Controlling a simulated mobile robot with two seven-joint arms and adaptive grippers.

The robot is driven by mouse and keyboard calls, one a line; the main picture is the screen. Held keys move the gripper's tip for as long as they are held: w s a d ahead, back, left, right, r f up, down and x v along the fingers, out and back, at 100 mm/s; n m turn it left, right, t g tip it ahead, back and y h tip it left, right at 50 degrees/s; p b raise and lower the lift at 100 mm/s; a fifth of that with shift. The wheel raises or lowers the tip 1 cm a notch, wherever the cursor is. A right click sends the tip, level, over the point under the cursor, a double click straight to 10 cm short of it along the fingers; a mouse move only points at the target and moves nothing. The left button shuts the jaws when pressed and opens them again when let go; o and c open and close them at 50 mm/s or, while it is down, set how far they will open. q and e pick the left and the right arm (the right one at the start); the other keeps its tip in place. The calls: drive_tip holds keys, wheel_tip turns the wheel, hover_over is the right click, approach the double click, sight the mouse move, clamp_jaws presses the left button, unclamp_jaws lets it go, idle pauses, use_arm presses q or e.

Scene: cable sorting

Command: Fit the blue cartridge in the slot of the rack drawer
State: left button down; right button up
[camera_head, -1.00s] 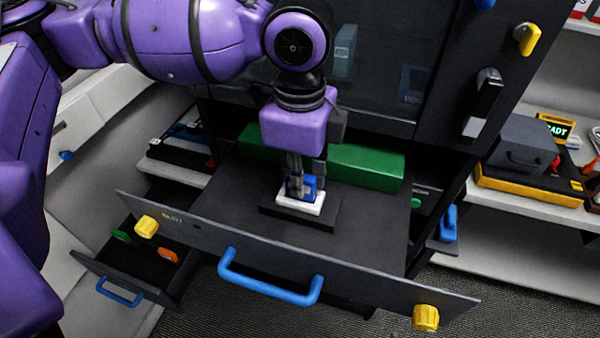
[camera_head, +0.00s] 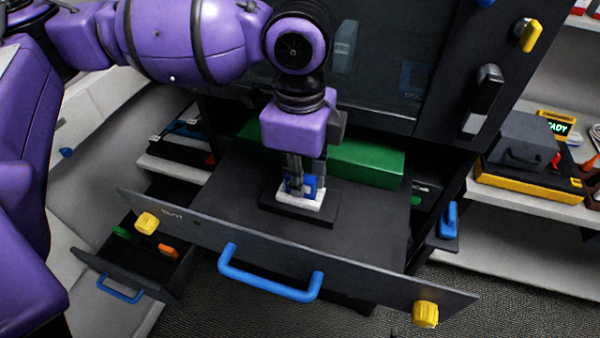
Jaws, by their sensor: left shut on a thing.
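The blue cartridge (camera_head: 309,187) is small and blue and stands at the white slot piece (camera_head: 301,201), which sits on a black block (camera_head: 328,215) in the open rack drawer (camera_head: 236,205). My left gripper (camera_head: 300,186) comes down from above and is shut on the cartridge. Its fingers hide part of the cartridge, and I cannot tell how deep the cartridge sits in the slot. My right gripper is not in view.
The drawer front has a blue handle (camera_head: 268,284) and yellow knobs (camera_head: 425,314). A green block (camera_head: 366,165) lies behind the slot. A smaller open drawer (camera_head: 150,262) is at lower left. Shelves with equipment (camera_head: 530,165) stand at right. The drawer floor around the black block is clear.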

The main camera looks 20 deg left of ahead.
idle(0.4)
use_arm(q)
drive_tip(key=c, duration=1.2)
unclamp_jaws()
drive_tip(key=shift+r, duration=3.45)
drive_tip(key=shift+s+f, duration=0.1)
